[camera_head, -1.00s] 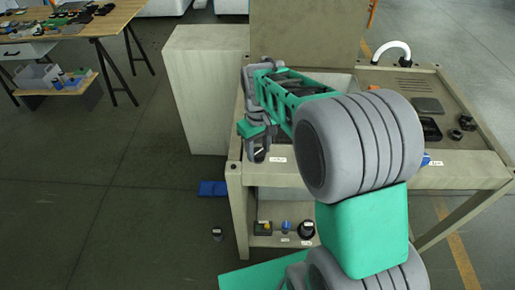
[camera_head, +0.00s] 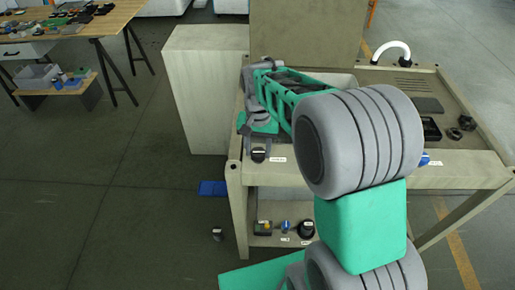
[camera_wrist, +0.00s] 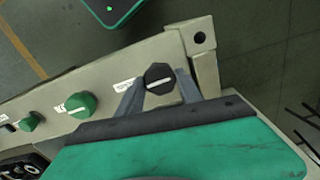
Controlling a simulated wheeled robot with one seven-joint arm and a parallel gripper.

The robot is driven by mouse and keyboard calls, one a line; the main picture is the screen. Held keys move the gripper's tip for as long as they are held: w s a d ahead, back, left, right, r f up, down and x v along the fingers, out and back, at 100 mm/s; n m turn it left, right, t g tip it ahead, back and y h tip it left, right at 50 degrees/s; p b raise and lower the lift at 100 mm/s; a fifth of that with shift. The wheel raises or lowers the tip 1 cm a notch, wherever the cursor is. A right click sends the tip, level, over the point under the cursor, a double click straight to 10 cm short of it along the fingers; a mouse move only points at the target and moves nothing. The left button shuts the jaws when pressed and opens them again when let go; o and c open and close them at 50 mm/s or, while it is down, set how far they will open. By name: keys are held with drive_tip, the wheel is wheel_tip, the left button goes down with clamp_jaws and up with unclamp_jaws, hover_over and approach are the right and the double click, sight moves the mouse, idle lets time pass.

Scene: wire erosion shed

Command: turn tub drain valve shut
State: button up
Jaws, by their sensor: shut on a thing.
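A black round knob (camera_head: 258,156) with a white pointer line sits on the front panel of the bench, near its left corner. In the wrist view the same knob (camera_wrist: 158,79) is between the two grey fingers of my gripper (camera_wrist: 160,91), which is shut on it. Its white line lies nearly level in that view, tilted slightly. In the head view my gripper (camera_head: 259,149) reaches the knob from above and behind. The small label (camera_wrist: 124,85) beside the knob is too small to read.
Two green knobs (camera_wrist: 81,105) (camera_wrist: 30,121) follow along the same panel in the wrist view. A blue knob (camera_head: 425,159) shows past my arm. Several small controls (camera_head: 286,227) stand on the lower shelf. A pale cabinet (camera_head: 205,90) stands left of the bench.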

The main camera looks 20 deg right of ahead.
sight(258, 152)
drive_tip(key=shift+m, duration=0.3)
drive_tip(key=o, duration=1.4)
drive_tip(key=shift+r, duration=0.1)
wheel_tip(258, 152, up, 8)
drive_tip(key=shift+f+b, duration=0.15)
drive_tip(key=shift+b, duration=0.2)
